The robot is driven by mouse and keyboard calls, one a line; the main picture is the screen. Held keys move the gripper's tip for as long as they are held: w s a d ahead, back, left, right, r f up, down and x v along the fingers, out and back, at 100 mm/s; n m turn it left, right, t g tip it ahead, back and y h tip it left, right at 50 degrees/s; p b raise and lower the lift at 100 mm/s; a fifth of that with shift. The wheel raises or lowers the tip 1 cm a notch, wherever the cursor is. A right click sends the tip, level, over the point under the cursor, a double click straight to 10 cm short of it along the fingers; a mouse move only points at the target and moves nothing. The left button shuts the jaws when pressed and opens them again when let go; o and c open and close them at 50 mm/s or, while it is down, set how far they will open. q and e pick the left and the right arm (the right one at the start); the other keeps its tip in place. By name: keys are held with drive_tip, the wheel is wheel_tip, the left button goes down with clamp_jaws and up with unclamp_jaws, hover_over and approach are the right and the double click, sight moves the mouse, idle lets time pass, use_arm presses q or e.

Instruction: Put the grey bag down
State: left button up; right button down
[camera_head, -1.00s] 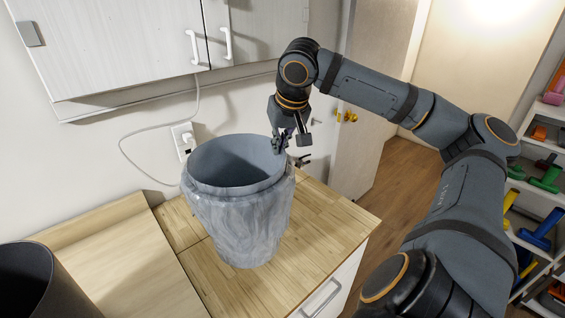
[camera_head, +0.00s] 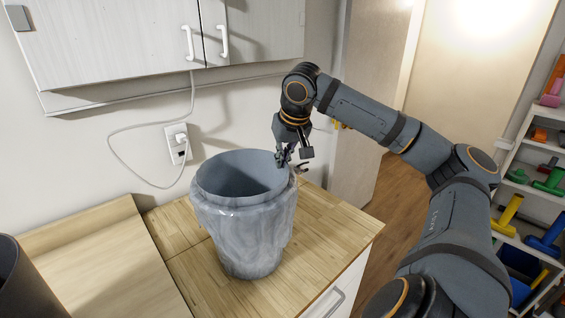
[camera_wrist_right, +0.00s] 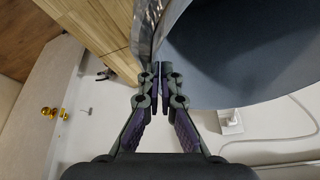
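The grey bag (camera_head: 245,236) is upright, round and open at the top, with a crinkled, shiny outside and a smooth grey inside. It is over the wooden counter; whether its base touches the wood is unclear. My right gripper (camera_head: 284,156) is at the right side of its rim. In the right wrist view its fingers (camera_wrist_right: 159,72) are closed together on the thin edge of the bag (camera_wrist_right: 240,55). My left gripper is not in view.
The wooden counter (camera_head: 330,228) has free room to the right of the bag. A lighter raised board (camera_head: 95,265) and a dark cylinder (camera_head: 15,285) are at left. A wall socket (camera_head: 178,142) with a cable is behind. Cabinets (camera_head: 115,45) hang above.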

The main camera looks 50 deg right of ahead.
drive_tip(key=shift+f, duration=0.2)
drive_tip(key=c, duration=1.5)
unclamp_jaws()
drive_tip(key=shift+r, duration=0.15)
drive_tip(key=shift+r, duration=0.35)
drive_tip(key=p+v, duration=0.4)
drive_tip(key=v, duration=0.7)
drive_tip(key=shift+s+r+p, duration=0.2)
drive_tip(key=shift+s+p, duration=0.05)
drive_tip(key=shift+p, duration=0.15)
